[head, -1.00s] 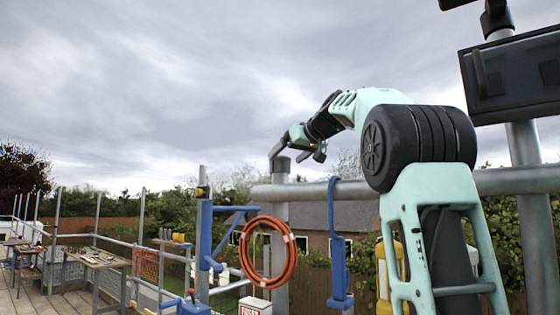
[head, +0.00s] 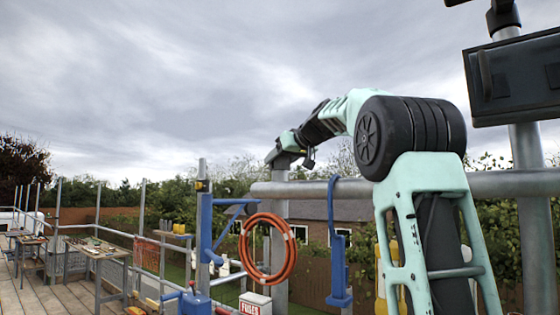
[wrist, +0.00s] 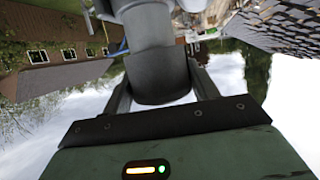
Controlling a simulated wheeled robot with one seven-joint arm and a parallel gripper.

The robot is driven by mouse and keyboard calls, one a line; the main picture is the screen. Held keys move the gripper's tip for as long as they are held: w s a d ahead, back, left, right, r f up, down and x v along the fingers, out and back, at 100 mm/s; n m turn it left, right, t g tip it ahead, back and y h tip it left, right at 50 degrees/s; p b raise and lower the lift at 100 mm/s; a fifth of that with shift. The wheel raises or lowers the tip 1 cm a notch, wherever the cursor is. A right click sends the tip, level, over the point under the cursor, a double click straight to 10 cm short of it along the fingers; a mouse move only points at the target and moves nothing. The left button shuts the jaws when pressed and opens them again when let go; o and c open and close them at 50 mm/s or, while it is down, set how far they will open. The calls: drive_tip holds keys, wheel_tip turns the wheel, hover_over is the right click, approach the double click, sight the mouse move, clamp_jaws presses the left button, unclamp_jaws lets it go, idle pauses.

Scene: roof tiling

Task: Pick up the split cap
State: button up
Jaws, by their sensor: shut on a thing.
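A smooth grey curved piece, seemingly the split cap (wrist: 160,70), fills the space between the two dark fingers of my gripper (wrist: 162,88) in the wrist view. My gripper is shut on it, one finger on each side. In the head view my gripper (head: 281,158) is at the top of a grey upright post (head: 280,235), at the left end of a thick horizontal pipe (head: 330,189). The cap is too small and too covered there to tell whether it touches the post. Any split in it is not visible.
A blue bracket post (head: 204,235), an orange hose coil (head: 267,248) and a blue hanging clamp (head: 338,270) stand close below my arm. A dark box (head: 515,75) is at the upper right. Work tables (head: 98,252) stand at far left. Open sky lies above.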

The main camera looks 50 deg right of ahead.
drive_tip(key=shift+r, duration=0.1)
drive_tip(key=shift+r+p, duration=0.9)
drive_tip(key=shift+r, duration=4)
